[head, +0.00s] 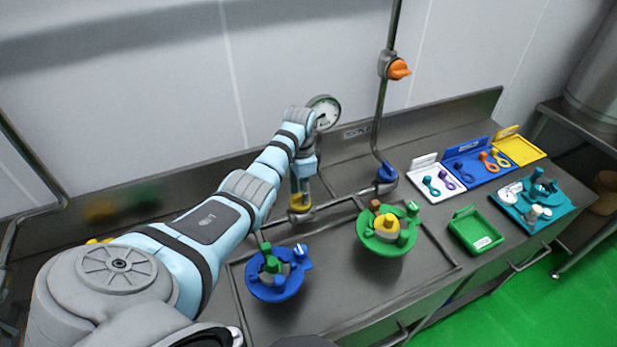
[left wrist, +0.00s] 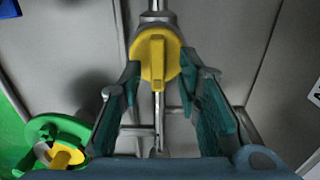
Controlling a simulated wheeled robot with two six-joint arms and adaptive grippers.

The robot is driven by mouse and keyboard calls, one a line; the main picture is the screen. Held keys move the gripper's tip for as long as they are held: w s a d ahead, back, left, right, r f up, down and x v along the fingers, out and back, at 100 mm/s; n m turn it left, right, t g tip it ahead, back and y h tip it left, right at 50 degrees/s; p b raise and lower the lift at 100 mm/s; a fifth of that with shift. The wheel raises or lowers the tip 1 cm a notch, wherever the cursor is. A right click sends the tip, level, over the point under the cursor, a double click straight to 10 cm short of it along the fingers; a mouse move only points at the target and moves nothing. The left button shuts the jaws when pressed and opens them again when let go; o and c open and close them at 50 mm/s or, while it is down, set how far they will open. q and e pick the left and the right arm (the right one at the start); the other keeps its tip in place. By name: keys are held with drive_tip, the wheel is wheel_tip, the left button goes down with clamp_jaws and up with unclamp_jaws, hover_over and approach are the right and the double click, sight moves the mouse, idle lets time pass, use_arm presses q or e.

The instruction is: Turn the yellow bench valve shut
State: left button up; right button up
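The yellow bench valve (head: 300,206) sits on a pipe at the back of the steel bench, partly hidden by my left gripper (head: 303,187). In the left wrist view the yellow valve (left wrist: 153,62) has a round body and a bar handle that lies in line with the pipe. My left gripper (left wrist: 160,72) is open, with a teal-padded finger on each side of the handle. The fingertips reach about the level of the valve's body. I cannot tell whether either finger touches it. My right gripper is not in view.
A blue bowl (head: 262,290) and a green bowl (head: 372,243) with parts in them stand in front. A pipe on the right carries an orange valve (head: 399,69) and a blue valve (head: 387,174). A gauge (head: 325,112) is behind my wrist. A green tray (head: 463,225) lies at right.

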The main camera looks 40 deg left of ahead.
use_arm(q)
drive_tip(key=shift+s, duration=0.35)
clamp_jaws()
drive_tip(key=m+p, duration=0.1)
drive_tip(key=m, duration=0.2)
drive_tip(key=shift+m, duration=0.3)
drive_tip(key=m, duration=0.5)
drive_tip(key=shift+w, duration=0.1)
drive_tip(key=m, duration=0.5)
drive_tip(key=shift+m, duration=2.1)
